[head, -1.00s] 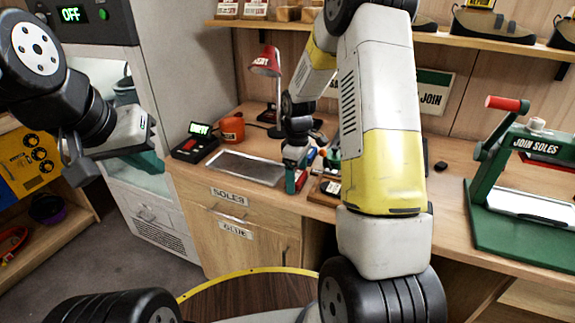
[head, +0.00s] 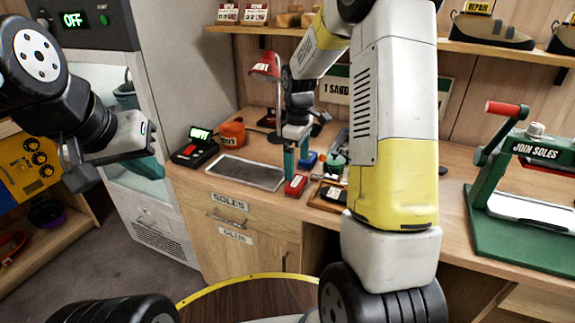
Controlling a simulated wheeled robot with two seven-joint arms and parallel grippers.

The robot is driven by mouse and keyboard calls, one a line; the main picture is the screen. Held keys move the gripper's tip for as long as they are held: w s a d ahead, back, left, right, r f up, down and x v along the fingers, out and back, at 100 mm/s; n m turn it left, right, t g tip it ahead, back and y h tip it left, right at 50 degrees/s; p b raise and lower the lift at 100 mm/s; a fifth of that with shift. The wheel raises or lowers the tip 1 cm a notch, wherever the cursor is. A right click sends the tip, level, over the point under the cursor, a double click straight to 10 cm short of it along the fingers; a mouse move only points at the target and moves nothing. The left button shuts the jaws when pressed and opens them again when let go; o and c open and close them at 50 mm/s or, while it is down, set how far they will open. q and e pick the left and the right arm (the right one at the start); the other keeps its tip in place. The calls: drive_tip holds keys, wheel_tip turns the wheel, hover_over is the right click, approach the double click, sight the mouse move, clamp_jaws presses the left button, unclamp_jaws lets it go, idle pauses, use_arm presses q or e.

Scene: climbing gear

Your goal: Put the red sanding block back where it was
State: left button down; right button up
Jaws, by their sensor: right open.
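The red sanding block (head: 296,185), with a pale label on it, rests on the workbench between the grey mat (head: 246,172) and a small wooden tray (head: 318,202). My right gripper (head: 297,163) is open and empty, its green fingers pointing down just behind and above the block, apart from it as far as I can see. My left gripper (head: 146,165) is at the left in front of the grey cabinet, far from the block. It is seen from the side, so its jaw gap is hidden.
A green press (head: 515,190) stands at the right.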

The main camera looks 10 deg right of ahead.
sight(297, 182)
drive_tip(key=s+r+m+t, duration=0.2)
drive_tip(key=s+r, duration=0.3)
drive_tip(key=r, duration=0.6)
drive_tip(key=s+a+r+m+t+y, duration=0.1)
drive_tip(key=s+r+m+t, duration=0.1)
drive_tip(key=s, duration=0.7)
drive_tip(key=s+a+r+m+t+y, duration=0.1)
drive_tip(key=s+r+m, duration=0.4)
drive_tip(key=s, duration=0.5)
drive_tip(key=shift+s+a+m+t, duration=0.15)
drive_tip(key=shift+m+t, duration=0.45)
drive_tip(key=shift+m, duration=0.2)
